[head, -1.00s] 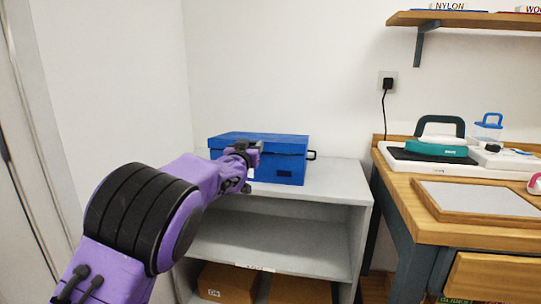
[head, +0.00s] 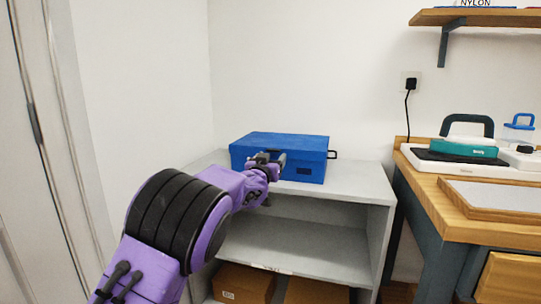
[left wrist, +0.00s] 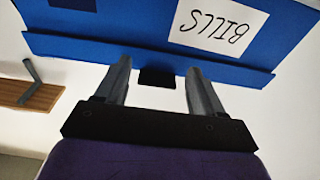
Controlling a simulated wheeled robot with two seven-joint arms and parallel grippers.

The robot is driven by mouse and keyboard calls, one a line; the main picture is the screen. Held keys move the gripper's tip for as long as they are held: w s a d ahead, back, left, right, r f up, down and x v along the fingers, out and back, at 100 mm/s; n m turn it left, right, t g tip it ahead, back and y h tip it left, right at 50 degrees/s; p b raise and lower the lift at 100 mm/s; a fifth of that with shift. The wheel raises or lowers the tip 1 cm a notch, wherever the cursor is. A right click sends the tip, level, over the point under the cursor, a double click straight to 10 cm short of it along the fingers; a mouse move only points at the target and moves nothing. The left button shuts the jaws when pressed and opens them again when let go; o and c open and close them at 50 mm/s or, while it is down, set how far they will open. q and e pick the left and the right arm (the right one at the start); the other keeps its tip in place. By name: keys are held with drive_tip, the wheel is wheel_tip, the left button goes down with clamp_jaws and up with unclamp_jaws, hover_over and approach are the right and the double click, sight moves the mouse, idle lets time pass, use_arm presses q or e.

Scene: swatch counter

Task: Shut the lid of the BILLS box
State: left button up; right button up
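The blue BILLS box (head: 312,165) stands on top of a grey shelf unit. Its lid (head: 285,140) looks down, lying flat over the box; I cannot tell if it is fully closed. In the left wrist view the box front shows upside down, with a white BILLS label (left wrist: 220,27) and the lid's rim (left wrist: 235,72) below it. My left gripper (head: 268,158) is in front of the box and hides part of its front. Its two fingers are apart with nothing between them, and it also shows in the left wrist view (left wrist: 160,82). My right gripper is not in view.
The grey shelf unit (head: 352,188) has free top space right of the box. Cardboard boxes (head: 245,283) sit in its lower bay. A wooden bench (head: 430,195) with a teal-topped device (head: 463,147) stands at the right. A wall shelf (head: 485,19) hangs above.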

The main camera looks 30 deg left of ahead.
use_arm(q)
drive_tip(key=shift+w, duration=0.15)
drive_tip(key=shift+s+d+r, duration=0.1)
drive_tip(key=shift+s+r, duration=0.1)
drive_tip(key=shift+r, duration=0.1)
drive_tip(key=v, duration=1)
drive_tip(key=shift+f, duration=0.25)
drive_tip(key=shift+s, duration=0.1)
